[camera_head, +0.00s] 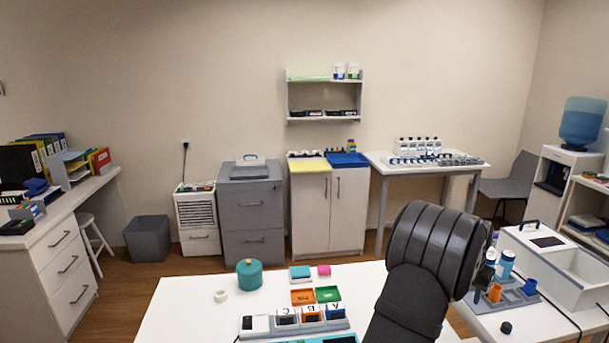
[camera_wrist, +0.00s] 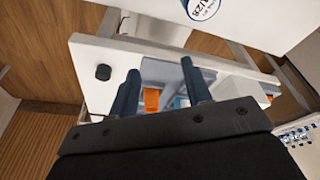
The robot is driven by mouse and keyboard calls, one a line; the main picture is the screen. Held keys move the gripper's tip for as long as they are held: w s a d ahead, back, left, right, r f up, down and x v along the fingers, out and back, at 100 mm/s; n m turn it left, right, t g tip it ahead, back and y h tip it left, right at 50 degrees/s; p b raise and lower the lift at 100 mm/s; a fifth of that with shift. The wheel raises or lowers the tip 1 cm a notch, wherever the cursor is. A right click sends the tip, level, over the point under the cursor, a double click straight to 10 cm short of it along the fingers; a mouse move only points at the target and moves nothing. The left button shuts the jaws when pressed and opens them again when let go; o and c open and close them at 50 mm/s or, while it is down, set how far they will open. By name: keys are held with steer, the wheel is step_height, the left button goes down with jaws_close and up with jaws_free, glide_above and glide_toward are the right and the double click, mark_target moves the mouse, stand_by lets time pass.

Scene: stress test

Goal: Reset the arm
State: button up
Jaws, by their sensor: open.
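My gripper (camera_wrist: 160,66) shows in the wrist view with its two dark fingers spread apart and nothing between the tips. Beyond the fingers are a white side table (camera_wrist: 88,62), an orange cup (camera_wrist: 151,99) and a small black round object (camera_wrist: 103,72). In the head view my dark arm rises at the right front, beside the white work table (camera_head: 185,305), and bends toward the side table (camera_head: 545,318).
A grey rack (camera_head: 512,299) with bottles and cups and a white box (camera_head: 590,268) stand on the side table. The work table carries a green round container (camera_head: 249,275), a white ring (camera_head: 221,296), orange (camera_head: 303,297) and green trays (camera_head: 328,294), and a grey holder (camera_head: 255,333).

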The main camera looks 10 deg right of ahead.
steer(key=w+a+f, duration=0.2)
steer(key=w+a, duration=0.5)
steer(key=w+a+f, duration=0.3)
steer(key=w+a, duration=0.4)
step_height(320, 180, down, 7)
steer(key=shift+f, duration=0.2)
